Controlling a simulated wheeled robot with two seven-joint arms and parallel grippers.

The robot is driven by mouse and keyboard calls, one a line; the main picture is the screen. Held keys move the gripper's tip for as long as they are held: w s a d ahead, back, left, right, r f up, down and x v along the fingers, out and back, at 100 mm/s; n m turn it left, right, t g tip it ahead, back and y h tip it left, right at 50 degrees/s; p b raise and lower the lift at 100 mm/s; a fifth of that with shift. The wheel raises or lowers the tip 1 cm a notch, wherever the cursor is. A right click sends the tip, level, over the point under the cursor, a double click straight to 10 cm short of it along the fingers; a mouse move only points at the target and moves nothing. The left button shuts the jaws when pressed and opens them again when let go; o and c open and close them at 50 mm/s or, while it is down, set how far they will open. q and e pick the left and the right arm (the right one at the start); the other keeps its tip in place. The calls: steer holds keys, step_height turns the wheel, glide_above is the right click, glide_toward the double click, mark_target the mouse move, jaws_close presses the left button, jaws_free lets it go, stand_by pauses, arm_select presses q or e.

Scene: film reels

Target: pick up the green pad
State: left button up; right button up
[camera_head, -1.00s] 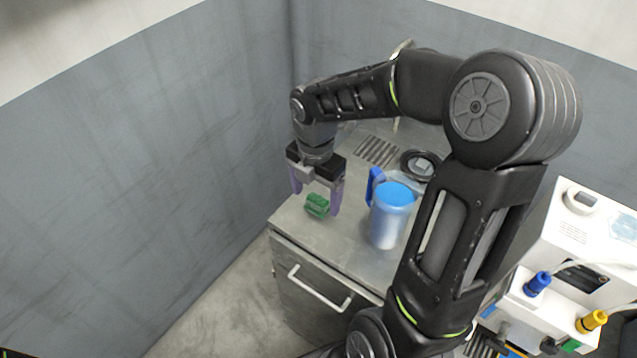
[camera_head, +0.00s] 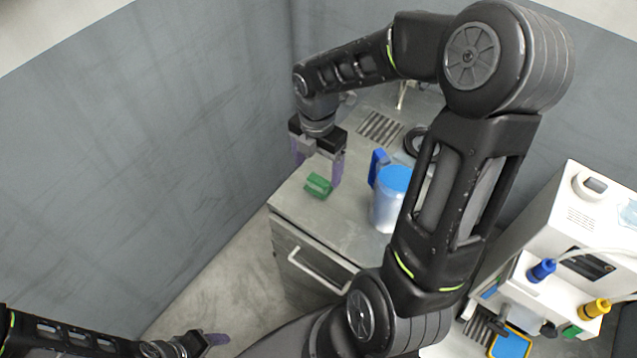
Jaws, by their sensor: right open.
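The green pad (camera_head: 318,185) is a small green block lying on the metal cabinet top (camera_head: 302,208) near its left front corner. My right gripper (camera_head: 318,172) is just above and behind the pad, pointing down, with its two purple fingers spread apart and nothing between them. From this view I cannot tell the exact height gap to the pad.
A jug with a blue lid and handle (camera_head: 391,205) stands right of the pad. A dark round object (camera_head: 415,140) and slotted vents (camera_head: 380,128) lie behind. A white machine (camera_head: 560,240) with blue and yellow connectors stands at right. Grey walls enclose the cabinet's left and back.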

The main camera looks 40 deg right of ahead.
mark_target(318, 179)
steer(key=shift+d+f+p, duration=0.1)
steer(key=shift+f+p, duration=0.2)
steer(key=shift+f, duration=2.3)
steer(key=shift+s, duration=0.1)
steer(key=c, duration=1.5)
steer(key=shift+o, duration=0.2)
steer(key=shift+r, duration=0.15)
step_height(318, 179, up, 10)
steer(key=shift+f, duration=0.1)
